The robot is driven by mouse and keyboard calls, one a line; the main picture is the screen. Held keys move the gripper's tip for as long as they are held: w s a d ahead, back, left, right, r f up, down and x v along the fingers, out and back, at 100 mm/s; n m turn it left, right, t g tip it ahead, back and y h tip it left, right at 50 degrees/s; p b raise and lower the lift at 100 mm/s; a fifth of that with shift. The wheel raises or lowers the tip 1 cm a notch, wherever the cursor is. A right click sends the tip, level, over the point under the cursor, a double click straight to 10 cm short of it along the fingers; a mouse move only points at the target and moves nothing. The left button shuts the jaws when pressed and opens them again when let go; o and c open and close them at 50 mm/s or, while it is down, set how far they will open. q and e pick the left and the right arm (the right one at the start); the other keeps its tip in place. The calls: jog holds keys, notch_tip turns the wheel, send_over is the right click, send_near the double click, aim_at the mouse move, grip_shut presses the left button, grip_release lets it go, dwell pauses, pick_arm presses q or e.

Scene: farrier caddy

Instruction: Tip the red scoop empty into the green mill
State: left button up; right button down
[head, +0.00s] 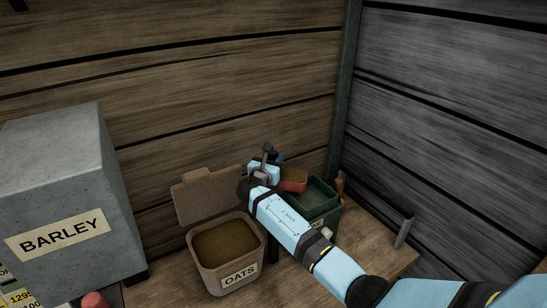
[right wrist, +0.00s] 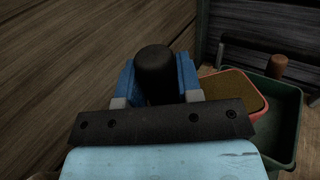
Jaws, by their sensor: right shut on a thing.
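The red scoop (head: 294,182) holds brown grain and sits at the left side of the green mill (head: 326,201). In the right wrist view the scoop (right wrist: 262,98) looks roughly level, its rim overlapping the left edge of the open mill (right wrist: 284,122). My right gripper (head: 267,160) is shut on the scoop's dark handle (right wrist: 156,70), between its blue fingers. The lower part of the scoop is hidden behind my gripper. The mill's inside looks dark green where it shows. My left gripper is not in view.
An oats bin (head: 228,278) with its lid up stands left of my right arm, holding brown grain. A grey barley box (head: 60,190) stands farther left. A brown knob (head: 339,183) rises beside the mill. A grey upright piece (head: 404,232) stands near the right wall.

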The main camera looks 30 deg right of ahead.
jog(key=shift+s+d+r+m+p, duration=0.15)
jog(key=shift+d+r+m+p, duration=0.05)
jog(key=shift+r+m+p, duration=0.25)
jog(key=shift+s+d+r+m+p, duration=0.35)
jog(key=shift+r+m+p, duration=0.1)
jog(key=shift+r+m, duration=0.2)
jog(key=s+d+r+m, duration=0.1)
jog(key=m, duration=0.1)
jog(key=s+d+r+m+y, duration=0.1)
jog(key=m, duration=0.1)
jog(key=s+d+m, duration=0.1)
jog(key=d+m, duration=0.1)
jog(key=shift+s+r+y, duration=0.1)
jog(key=shift+r+y, duration=0.3)
jog(key=shift+d, duration=0.1)
jog(key=shift+s+d+m, duration=0.55)
jog(key=shift+d+m, duration=0.05)
jog(key=shift+m, duration=0.1)
jog(key=shift+d, duration=0.1)
jog(key=shift+s+d+m+y, duration=0.3)
jog(key=shift+s+d+m, duration=0.2)
jog(key=shift+m, duration=0.2)
